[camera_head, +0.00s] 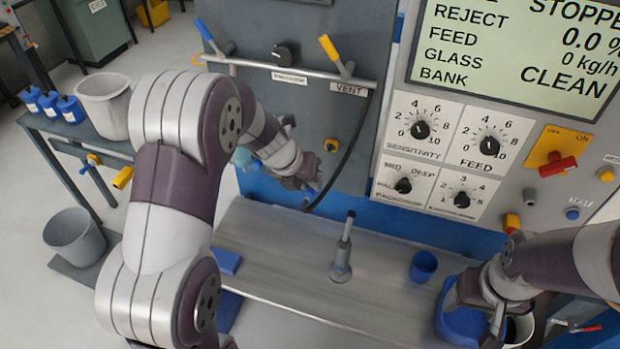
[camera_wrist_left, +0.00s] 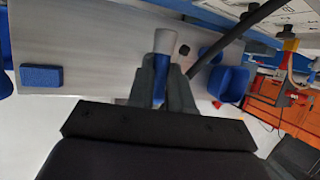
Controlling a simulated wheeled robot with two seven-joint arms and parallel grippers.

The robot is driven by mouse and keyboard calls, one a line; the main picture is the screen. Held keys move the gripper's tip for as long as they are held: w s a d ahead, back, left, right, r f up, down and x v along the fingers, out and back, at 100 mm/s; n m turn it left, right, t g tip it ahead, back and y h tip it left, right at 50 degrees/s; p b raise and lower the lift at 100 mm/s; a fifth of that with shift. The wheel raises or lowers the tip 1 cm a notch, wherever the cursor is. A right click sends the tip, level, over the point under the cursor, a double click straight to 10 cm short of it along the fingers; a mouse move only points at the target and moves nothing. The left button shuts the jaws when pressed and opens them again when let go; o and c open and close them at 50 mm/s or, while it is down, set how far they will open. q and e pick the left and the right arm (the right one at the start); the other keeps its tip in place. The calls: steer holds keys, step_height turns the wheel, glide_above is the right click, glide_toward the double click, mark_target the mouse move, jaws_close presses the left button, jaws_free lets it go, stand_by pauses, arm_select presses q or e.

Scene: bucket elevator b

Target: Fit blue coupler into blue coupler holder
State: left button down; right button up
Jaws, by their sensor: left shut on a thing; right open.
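My left gripper (camera_head: 308,190) is in front of the grey cabinet, above the back of the metal bench. In the left wrist view its fingers (camera_wrist_left: 163,90) are shut on a blue cylindrical piece with a pale grey end, which looks like the blue coupler (camera_wrist_left: 159,82). The coupler is hidden in the head view. A black hose (camera_wrist_left: 235,45) runs to behind the fingers; I cannot tell whether it joins the coupler. I cannot tell for certain which part is the blue coupler holder. My right gripper (camera_head: 497,322) is open at the right, beside a blue container (camera_head: 464,320).
The metal bench (camera_head: 280,250) bears an upright grey post (camera_head: 342,258), a blue cup (camera_head: 423,266) and a blue block (camera_head: 227,261). A rail with blue and yellow handles (camera_head: 336,57) crosses the cabinet. The control panel (camera_head: 455,150) stands right. A side table holds blue containers (camera_head: 70,109).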

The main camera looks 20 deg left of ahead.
arm_select(q)
steer(key=w+p, duration=0.2)
steer(key=w, duration=0.1)
steer(key=w+p, duration=0.1)
steer(key=shift+w+d+r, duration=0.2)
steer(key=shift+w+d, duration=0.05)
steer(key=shift+w, duration=0.1)
steer(key=shift+w+f+p, duration=0.25)
steer(key=shift+w+p, duration=0.3)
steer(key=shift+w, duration=0.2)
steer(key=shift+p, duration=0.3)
steer(key=shift+r, duration=0.1)
steer(key=shift+p, duration=0.45)
stand_by(0.3)
